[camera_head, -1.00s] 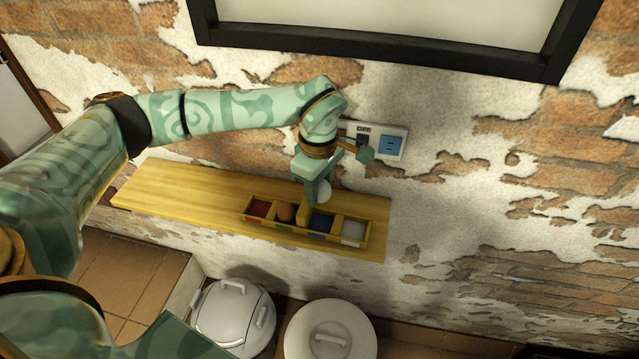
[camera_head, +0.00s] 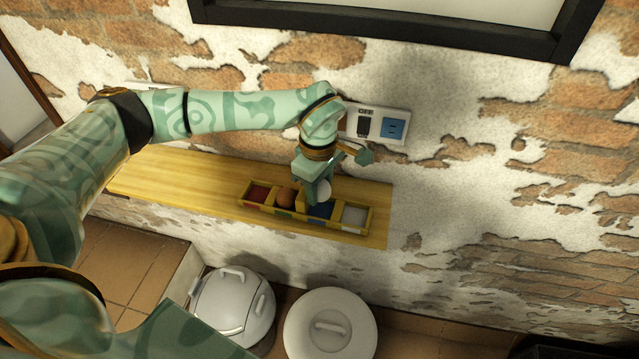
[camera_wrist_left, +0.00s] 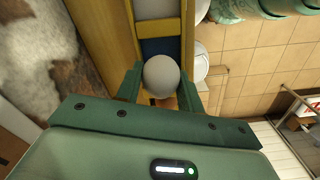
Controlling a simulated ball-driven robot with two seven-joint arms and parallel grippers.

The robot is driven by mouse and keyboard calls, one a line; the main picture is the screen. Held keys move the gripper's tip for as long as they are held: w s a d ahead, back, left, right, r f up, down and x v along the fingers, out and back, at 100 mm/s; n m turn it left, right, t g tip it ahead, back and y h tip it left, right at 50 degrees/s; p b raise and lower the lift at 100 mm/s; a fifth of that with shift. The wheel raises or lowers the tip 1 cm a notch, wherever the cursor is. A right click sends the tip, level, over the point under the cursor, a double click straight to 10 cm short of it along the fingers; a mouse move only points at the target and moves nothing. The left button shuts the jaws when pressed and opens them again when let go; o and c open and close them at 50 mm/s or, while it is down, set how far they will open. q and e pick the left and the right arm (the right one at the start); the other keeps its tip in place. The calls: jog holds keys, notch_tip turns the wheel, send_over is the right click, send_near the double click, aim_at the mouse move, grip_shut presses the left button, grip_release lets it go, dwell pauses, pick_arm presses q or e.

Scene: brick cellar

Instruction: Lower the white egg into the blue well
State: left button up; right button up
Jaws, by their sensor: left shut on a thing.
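The white egg (camera_head: 323,190) is held between the fingers of my left gripper (camera_head: 318,192), above the yellow tray (camera_head: 282,215). In the left wrist view the egg (camera_wrist_left: 161,76) sits between the two green fingers (camera_wrist_left: 160,84). The blue well (camera_head: 321,210) is just below the egg and partly hidden by the gripper; it also shows in the left wrist view (camera_wrist_left: 160,47). A brown egg (camera_head: 285,197) lies in the well to its left. The red well (camera_head: 259,193) looks empty. My right gripper is not in view.
The tray stands on a wooden shelf (camera_head: 180,187) against the brick wall. The rightmost well (camera_head: 354,215) shows white. A switch and blue socket plate (camera_head: 392,128) is on the wall behind the gripper. Two white lidded pots (camera_head: 232,302) (camera_head: 330,325) stand below.

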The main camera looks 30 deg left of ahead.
aim_at(319, 197)
pick_arm(q)
jog(key=shift+f+b, duration=0.8)
jog(key=shift+f, duration=0.9)
dwell(0.9)
jog(key=o, duration=0.7)
